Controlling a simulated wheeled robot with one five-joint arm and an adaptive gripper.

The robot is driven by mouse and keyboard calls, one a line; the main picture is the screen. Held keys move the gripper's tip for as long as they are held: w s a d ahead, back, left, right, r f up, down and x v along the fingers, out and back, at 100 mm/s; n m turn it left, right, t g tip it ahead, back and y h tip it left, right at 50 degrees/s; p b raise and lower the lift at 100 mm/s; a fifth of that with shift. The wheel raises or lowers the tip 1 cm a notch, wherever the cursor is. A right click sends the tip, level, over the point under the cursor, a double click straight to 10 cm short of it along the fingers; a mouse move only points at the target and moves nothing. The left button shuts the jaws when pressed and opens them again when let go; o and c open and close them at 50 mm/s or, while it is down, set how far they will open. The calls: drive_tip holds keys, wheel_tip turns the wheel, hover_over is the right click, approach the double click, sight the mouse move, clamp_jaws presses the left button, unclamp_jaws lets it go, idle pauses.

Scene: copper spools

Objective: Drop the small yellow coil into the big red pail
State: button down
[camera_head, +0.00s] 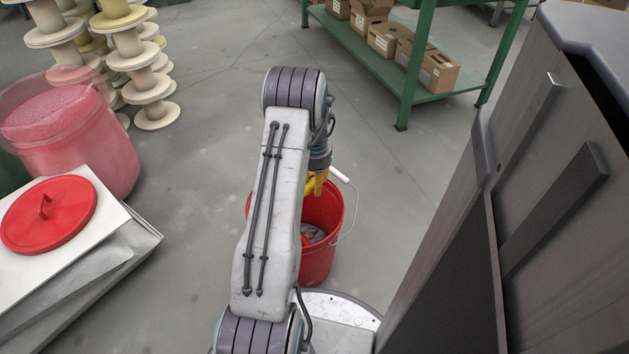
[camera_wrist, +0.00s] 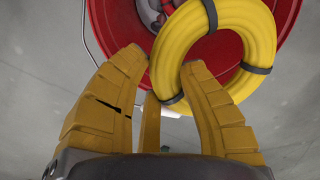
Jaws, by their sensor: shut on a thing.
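The small yellow coil (camera_wrist: 262,38) is a ring with dark bands, shown in the wrist view. My gripper (camera_wrist: 165,65) has yellow fingers and is shut on the near left part of the coil. The big red pail (camera_head: 318,265) stands on the floor beyond my base, with a white handle at its right. It also shows in the wrist view (camera_wrist: 106,26), beneath the coil. The coil is over the pail and covers part of its opening. In the head view my arm hides much of the pail, and the coil cannot be told apart from my yellow fingers.
The pail holds some grey and red things (camera_head: 311,233). A red lid (camera_head: 48,214) lies on a white board at the left, near a translucent pink tub (camera_head: 85,140). Spools (camera_head: 150,92) stand behind. A green shelf (camera_head: 435,88) with cardboard boxes is at the back; a grey cabinet (camera_head: 540,200) is close on the right.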

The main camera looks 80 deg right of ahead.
drive_tip(key=shift+f+b, duration=1.1)
drive_tip(key=shift+f, duration=0.7)
drive_tip(key=c, duration=0.8)
unclamp_jaws()
wheel_tip(320, 180, up, 12)
drive_tip(key=shift+r, duration=0.1)
